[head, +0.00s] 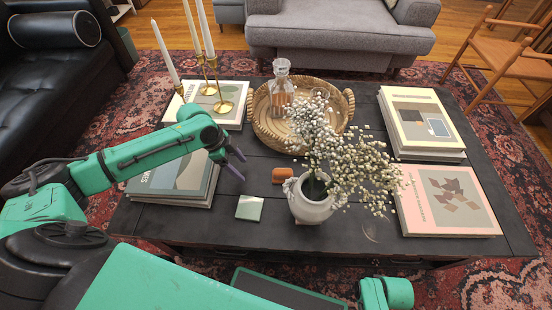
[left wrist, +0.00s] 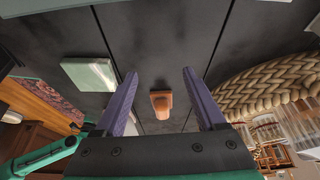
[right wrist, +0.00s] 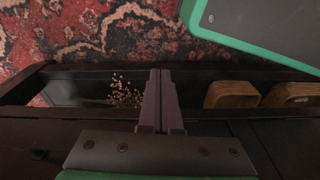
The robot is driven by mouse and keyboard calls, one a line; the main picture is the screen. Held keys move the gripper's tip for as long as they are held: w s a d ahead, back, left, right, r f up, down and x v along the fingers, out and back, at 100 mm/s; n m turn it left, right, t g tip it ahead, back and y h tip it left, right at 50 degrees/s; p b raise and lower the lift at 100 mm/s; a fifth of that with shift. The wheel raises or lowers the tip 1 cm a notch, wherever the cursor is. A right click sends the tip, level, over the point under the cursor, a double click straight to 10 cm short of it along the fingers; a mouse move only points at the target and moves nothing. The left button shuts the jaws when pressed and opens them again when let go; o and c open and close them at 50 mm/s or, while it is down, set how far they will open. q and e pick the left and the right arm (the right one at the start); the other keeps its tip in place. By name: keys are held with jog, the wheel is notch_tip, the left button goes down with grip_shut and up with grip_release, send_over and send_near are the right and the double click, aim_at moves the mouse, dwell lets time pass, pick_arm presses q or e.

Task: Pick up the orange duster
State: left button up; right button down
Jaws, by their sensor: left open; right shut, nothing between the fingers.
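The orange duster (head: 282,175) is a small block lying on the dark coffee table (head: 265,226), just left of the white flower vase. My left gripper (head: 238,164) is open and empty above the table, to the left of the duster. In the left wrist view the duster (left wrist: 161,103) shows between the two purple fingers (left wrist: 160,98), beyond their tips and apart from them. My right gripper (right wrist: 158,75) is shut and empty near the dark table edge in the right wrist view. It cannot be made out in the head view.
A pale green square (head: 249,208) lies left of the duster. The white vase (head: 312,203) with spreading flowers stands close on its right. A woven basket tray (head: 262,128) with a decanter (head: 281,90) is behind. Books (head: 199,189) and candlesticks (head: 223,104) stand left, more books (head: 432,213) right.

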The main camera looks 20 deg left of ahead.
aim_at(283, 171)
pick_arm(q)
jog(key=w+d, duration=0.1)
jog(key=d, duration=0.2)
jog(key=w+d+b, duration=0.1)
jog(key=d, duration=0.3)
jog(key=w+d+b, duration=0.1)
jog(key=d, duration=0.3)
jog(key=shift+r, duration=0.15)
jog(key=shift+w+d+f+b, duration=0.2)
jog(key=shift+d+f+b, duration=0.1)
jog(key=shift+d+f, duration=0.3)
jog(key=shift+r, duration=0.1)
grip_shut()
pick_arm(e)
notch_tip(283, 171, up, 6)
jog(key=w+a, duration=0.1)
jog(key=shift+w+f, duration=0.15)
jog(key=shift+w, duration=0.2)
